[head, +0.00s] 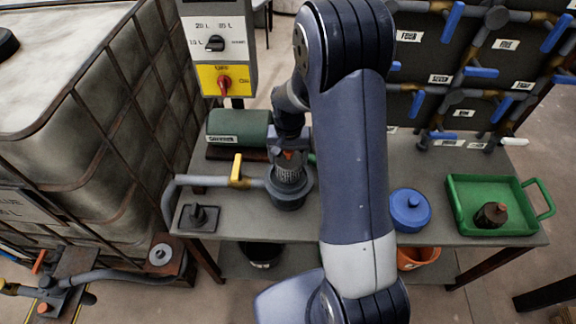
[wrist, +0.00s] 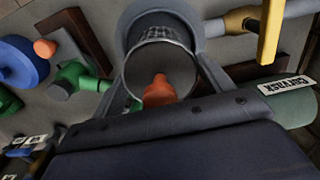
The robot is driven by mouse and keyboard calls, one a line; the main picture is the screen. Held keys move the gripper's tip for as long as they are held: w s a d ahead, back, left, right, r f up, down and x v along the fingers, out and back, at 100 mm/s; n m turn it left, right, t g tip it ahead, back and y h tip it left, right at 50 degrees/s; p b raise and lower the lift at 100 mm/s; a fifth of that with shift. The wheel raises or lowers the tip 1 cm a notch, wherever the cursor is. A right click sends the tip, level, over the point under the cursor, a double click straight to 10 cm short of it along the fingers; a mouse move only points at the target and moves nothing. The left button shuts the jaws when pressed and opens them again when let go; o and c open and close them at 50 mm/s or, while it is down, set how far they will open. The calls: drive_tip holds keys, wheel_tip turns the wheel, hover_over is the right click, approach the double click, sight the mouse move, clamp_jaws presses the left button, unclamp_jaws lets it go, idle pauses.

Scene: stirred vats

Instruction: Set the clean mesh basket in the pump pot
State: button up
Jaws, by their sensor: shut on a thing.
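The clean mesh basket (head: 287,171) is a grey mesh cylinder with an orange knob. My gripper (head: 288,152) is shut on it and points down. The pump pot (head: 289,196) is a round grey pot on the bench, joined to a pipe on its left. The basket is upright at the pot's mouth, its lower end seeming inside the rim; how deep it sits I cannot tell. In the wrist view the basket (wrist: 160,44) and its orange knob lie between my gripper's fingers (wrist: 165,82), with the pot's rim (wrist: 203,44) around the basket.
A yellow valve handle (head: 237,168) stands on the pipe left of the pot. A green cylinder (head: 238,126) lies behind. A blue lid (head: 410,210) lies right of my arm. A green tray (head: 463,214) holds a dark brown item with an orange knob (head: 492,214). A control box (head: 219,48) stands behind.

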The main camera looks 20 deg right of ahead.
sight(288, 166)
wheel_tip(288, 166, down, 4)
drive_tip(key=shift+f+p, duration=0.15)
drive_tip(key=shift+p, duration=0.25)
drive_tip(key=shift+f, duration=0.2)
drive_tip(key=shift+f+b, duration=0.5)
drive_tip(key=shift+b, duration=0.2)
drive_tip(key=o, duration=1)
drive_tip(key=shift+r, duration=0.1)
